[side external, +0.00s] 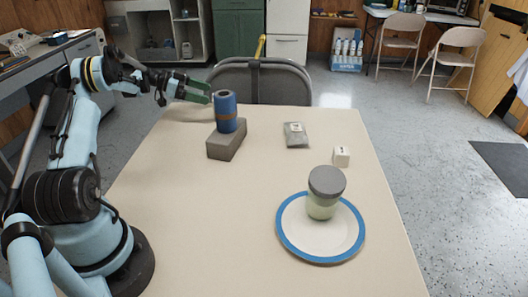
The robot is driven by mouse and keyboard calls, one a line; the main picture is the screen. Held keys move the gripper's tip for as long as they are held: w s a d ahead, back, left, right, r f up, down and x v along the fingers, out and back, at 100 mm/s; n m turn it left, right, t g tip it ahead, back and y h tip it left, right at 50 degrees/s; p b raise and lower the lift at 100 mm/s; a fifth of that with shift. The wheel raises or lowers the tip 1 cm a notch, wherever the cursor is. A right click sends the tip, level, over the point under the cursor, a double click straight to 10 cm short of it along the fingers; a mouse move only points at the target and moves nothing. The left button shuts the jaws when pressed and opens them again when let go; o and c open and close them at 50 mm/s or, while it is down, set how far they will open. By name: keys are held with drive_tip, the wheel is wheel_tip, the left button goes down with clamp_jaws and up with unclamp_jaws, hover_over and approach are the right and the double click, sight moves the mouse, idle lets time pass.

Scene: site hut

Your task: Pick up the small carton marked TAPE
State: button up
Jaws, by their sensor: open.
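A small white carton (341,157) with a dark mark stands on the right side of the table. The mark is too small to read, so I cannot tell whether it says TAPE. My gripper (209,93) is open and empty, with its greenish fingers pointing right. It is at the far left of the table, beside a blue cylinder with a brown band (226,107), well away from the carton. I cannot tell whether a finger touches the cylinder.
The cylinder stands upright on a grey block (226,144). A grey-green packet with a white label (296,139) lies left of the carton. A grey-lidded jar (323,200) stands on a blue-rimmed plate (287,242). The table's front left (210,230) is clear.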

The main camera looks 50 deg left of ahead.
drive_tip(key=shift+w+d+f, duration=0.2)
drive_tip(key=shift+w+f, duration=0.05)
drive_tip(key=shift+f, duration=0.1)
drive_tip(key=shift+x, duration=3.45)
drive_tip(key=c, duration=1)
